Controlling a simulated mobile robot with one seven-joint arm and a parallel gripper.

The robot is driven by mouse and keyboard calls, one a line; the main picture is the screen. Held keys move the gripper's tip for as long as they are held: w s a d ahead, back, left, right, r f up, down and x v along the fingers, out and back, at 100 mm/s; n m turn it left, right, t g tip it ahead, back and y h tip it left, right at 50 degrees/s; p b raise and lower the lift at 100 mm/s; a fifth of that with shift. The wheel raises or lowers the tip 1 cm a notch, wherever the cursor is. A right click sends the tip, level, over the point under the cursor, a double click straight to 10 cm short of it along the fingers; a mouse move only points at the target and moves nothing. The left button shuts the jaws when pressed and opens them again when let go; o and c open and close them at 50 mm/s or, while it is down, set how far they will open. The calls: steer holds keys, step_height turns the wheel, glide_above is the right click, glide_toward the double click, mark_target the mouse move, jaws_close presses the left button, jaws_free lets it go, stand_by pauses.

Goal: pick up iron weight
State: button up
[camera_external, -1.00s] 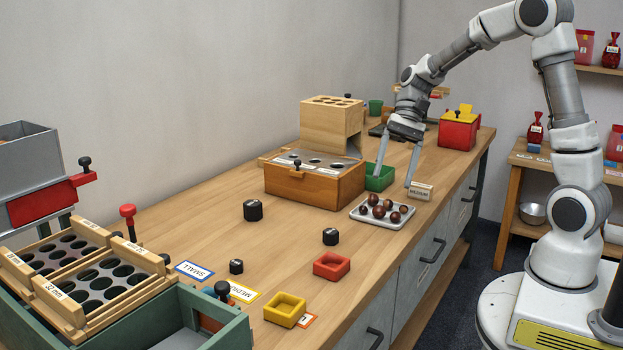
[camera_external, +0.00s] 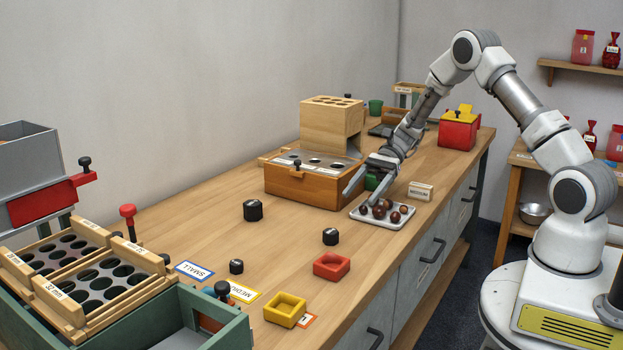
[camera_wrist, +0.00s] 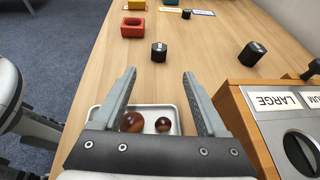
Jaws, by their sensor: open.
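Three black iron weights, short knobbed cylinders, stand on the bench. One (camera_external: 330,236) is beside the red tray, a larger one (camera_external: 253,210) is further left, and a small one (camera_external: 236,266) is near the label cards. In the wrist view the weight by the red tray (camera_wrist: 159,52) is straight ahead, beyond and between the fingertips. The larger one (camera_wrist: 251,54) is at right and the small one (camera_wrist: 186,14) is far off. My gripper (camera_external: 358,200) is open and empty, tilted over the chestnut tray, its fingers (camera_wrist: 159,77) pointing towards the weights without touching them.
The metal tray (camera_external: 398,222) with several chestnuts lies under my gripper. The wooden sorting box (camera_external: 310,190) stands close beside it. A red tray (camera_external: 332,265) and a yellow tray (camera_external: 285,309) sit near the bench's front edge. The bench between the weights is clear.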

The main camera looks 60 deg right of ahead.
steer(key=b, duration=0.2)
glide_toward(335, 230)
steer(key=x, duration=0.4)
steer(key=shift+w+a+f, duration=0.2)
steer(key=shift+w+f, duration=0.05)
steer(key=shift+w, duration=0.1)
steer(key=b+x, duration=0.2)
steer(key=x, duration=0.3)
steer(key=shift+s+f, duration=0.15)
steer(key=shift+f, duration=0.1)
jaws_close()
